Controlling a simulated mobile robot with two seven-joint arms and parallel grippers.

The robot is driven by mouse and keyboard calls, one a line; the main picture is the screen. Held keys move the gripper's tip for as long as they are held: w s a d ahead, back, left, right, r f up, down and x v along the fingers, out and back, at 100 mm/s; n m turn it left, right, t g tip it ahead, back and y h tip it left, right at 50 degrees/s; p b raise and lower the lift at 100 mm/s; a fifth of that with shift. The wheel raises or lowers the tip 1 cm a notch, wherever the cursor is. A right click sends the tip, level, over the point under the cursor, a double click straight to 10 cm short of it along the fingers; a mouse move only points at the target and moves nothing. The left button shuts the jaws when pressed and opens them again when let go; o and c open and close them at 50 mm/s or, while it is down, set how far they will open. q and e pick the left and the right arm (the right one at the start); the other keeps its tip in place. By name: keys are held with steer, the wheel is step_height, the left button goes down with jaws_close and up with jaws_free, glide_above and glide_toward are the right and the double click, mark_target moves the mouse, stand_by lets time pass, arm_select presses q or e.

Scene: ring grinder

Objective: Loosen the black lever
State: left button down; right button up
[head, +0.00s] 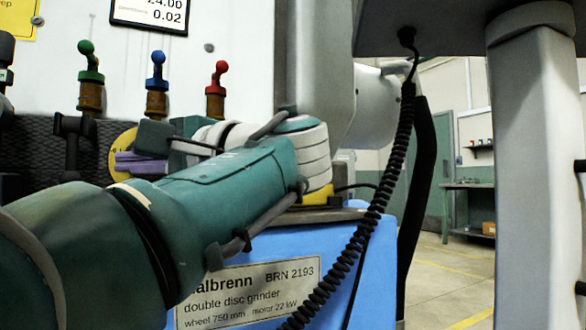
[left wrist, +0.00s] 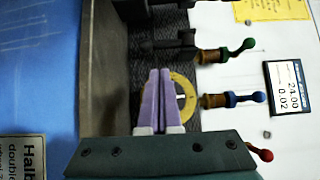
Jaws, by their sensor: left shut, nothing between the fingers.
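A black T-shaped lever (head: 72,128) stands upright at the left in front of the dark textured wall of the grinder. It also shows in the left wrist view (left wrist: 172,48), lying sideways there. My left gripper (head: 122,163) has purple fingers and is to the right of this lever and a little lower, apart from it. In the left wrist view the fingers (left wrist: 160,72) are together with nothing between them. A dark-handled fitting (head: 6,48) is cut off at the far left edge, so I cannot tell its full shape. My right gripper is not in view.
Green (head: 88,62), blue (head: 157,70) and red (head: 216,76) valve levers stick out from the white panel above my gripper. A yellow disc (left wrist: 186,100) sits beside the fingers. A display (head: 150,14) is higher up. The blue grinder body (head: 345,240) lies below.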

mark_target(72, 153)
arm_select(q)
steer(key=b+x, duration=0.2)
steer(key=x, duration=0.7)
steer(key=shift+w+a, duration=0.15)
steer(key=shift+a, duration=0.15)
